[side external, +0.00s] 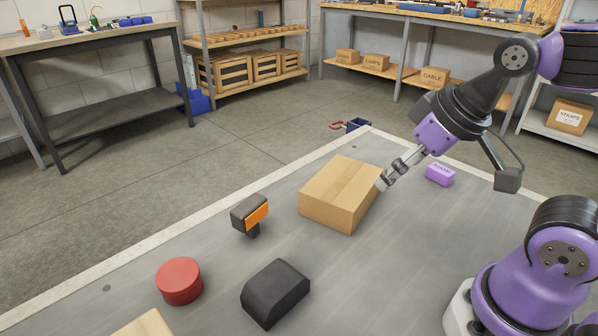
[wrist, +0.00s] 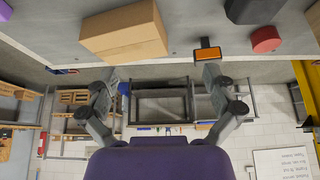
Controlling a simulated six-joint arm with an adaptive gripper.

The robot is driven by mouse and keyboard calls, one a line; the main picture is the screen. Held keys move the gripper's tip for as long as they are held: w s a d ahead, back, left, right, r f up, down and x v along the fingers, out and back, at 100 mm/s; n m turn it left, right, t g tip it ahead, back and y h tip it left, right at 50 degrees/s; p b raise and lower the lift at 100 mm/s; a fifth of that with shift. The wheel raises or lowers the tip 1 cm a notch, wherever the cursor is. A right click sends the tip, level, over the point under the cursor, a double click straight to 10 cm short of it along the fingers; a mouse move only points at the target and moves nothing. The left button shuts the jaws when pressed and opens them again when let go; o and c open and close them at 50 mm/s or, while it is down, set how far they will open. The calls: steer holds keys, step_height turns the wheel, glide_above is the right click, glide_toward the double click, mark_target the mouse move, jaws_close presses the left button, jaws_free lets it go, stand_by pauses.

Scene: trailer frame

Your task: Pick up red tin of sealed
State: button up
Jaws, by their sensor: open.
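The red tin (side external: 179,281), a short round cylinder, stands on the grey work surface at the lower left of the side view. In the wrist view the red tin (wrist: 265,39) is near the top right. My gripper (side external: 385,181) is at the right edge of the cardboard box, away from the tin. In the wrist view my gripper (wrist: 160,76) shows two fingers spread wide with nothing between them. I cannot tell whether a fingertip touches the box.
A cardboard box (side external: 340,193) sits between my gripper and the tin. A black-and-orange device (side external: 250,214) and a black block (side external: 275,293) stand near the tin. A wooden piece (side external: 146,325) shows at the bottom edge.

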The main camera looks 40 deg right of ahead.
steer(key=n+g+y, duration=0.3)
steer(key=n+y, duration=0.1)
steer(key=n, duration=0.7)
glide_above(178, 273)
steer(key=s+d, duration=0.3)
steer(key=d, duration=0.1)
step_height(178, 273, down, 7)
steer(key=x, duration=0.4)
steer(key=shift+w+a+f, duration=0.2)
steer(key=shift+w+a, duration=0.15)
steer(key=x, duration=0.6)
steer(key=shift+w, duration=0.1)
steer(key=c, duration=1)
